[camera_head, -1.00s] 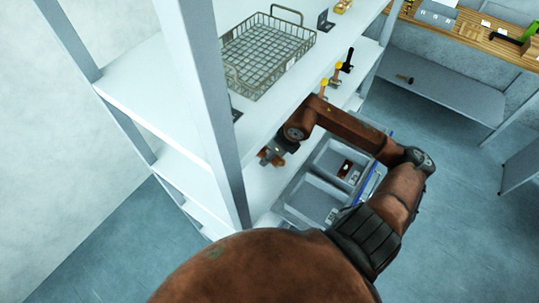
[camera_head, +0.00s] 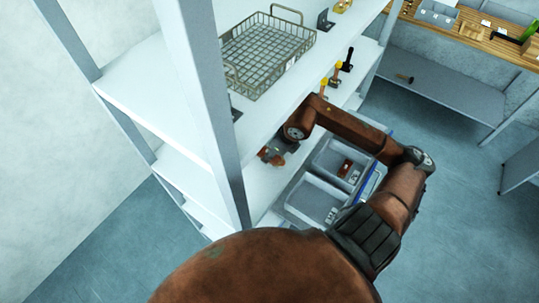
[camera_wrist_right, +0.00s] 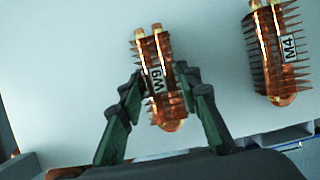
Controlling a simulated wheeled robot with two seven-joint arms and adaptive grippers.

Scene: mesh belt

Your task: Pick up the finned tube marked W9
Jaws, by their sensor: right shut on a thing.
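The copper finned tube marked W9 (camera_wrist_right: 158,82) is in the middle of the right wrist view, its label turned upside down. My right gripper (camera_wrist_right: 160,77) has a dark green finger against each side of the tube and is shut on it. I cannot tell whether the tube still touches the pale shelf board. In the head view my right gripper (camera_head: 274,154) is low at the shelf, small and partly hidden by its own arm. My left gripper is not in view.
A second copper finned tube, marked M4 (camera_wrist_right: 274,50), lies to the right of W9. A wire basket (camera_head: 268,50) stands on the upper shelf board. Grey bins (camera_head: 312,200) are beside the gripper. A shelf post (camera_head: 215,110) rises left of the arm.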

